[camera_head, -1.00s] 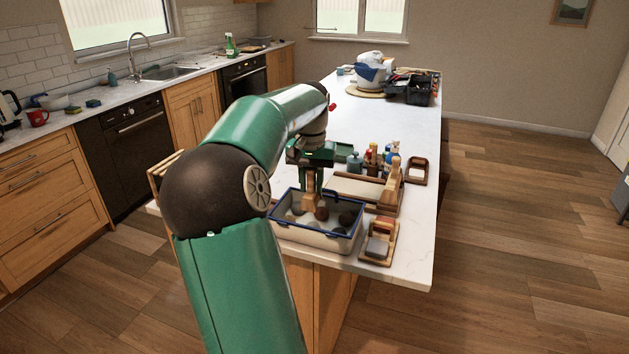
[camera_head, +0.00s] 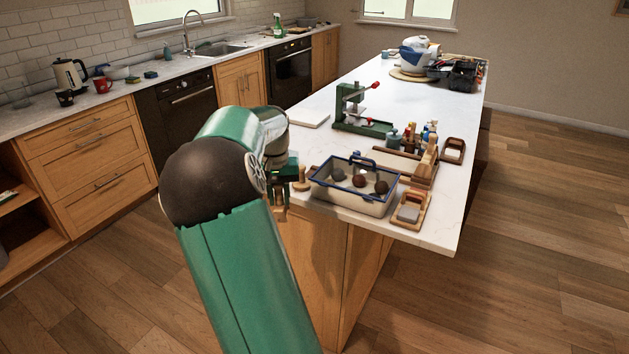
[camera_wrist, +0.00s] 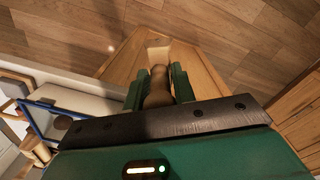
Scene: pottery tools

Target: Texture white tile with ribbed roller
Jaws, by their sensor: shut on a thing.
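My gripper (camera_head: 281,190) is at the near left end of the island, beside the blue-rimmed tray. In the wrist view my gripper (camera_wrist: 158,86) has its green fingers shut on a wooden tool (camera_wrist: 158,90) with a rounded handle and a paler, wider end. It also shows below my gripper in the head view (camera_head: 280,213). I cannot see ribs on it, so I cannot tell whether it is the ribbed roller. A flat white slab (camera_head: 303,118), possibly the white tile, lies on the left edge of the worktop.
The blue-rimmed tray (camera_head: 345,202) holds several dark round things. A wooden peg-like piece (camera_head: 301,178) stands beside it. A green press (camera_head: 355,112), bottles (camera_head: 425,133), a wooden-railed board (camera_head: 395,158) and a small wooden holder (camera_head: 409,225) are around.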

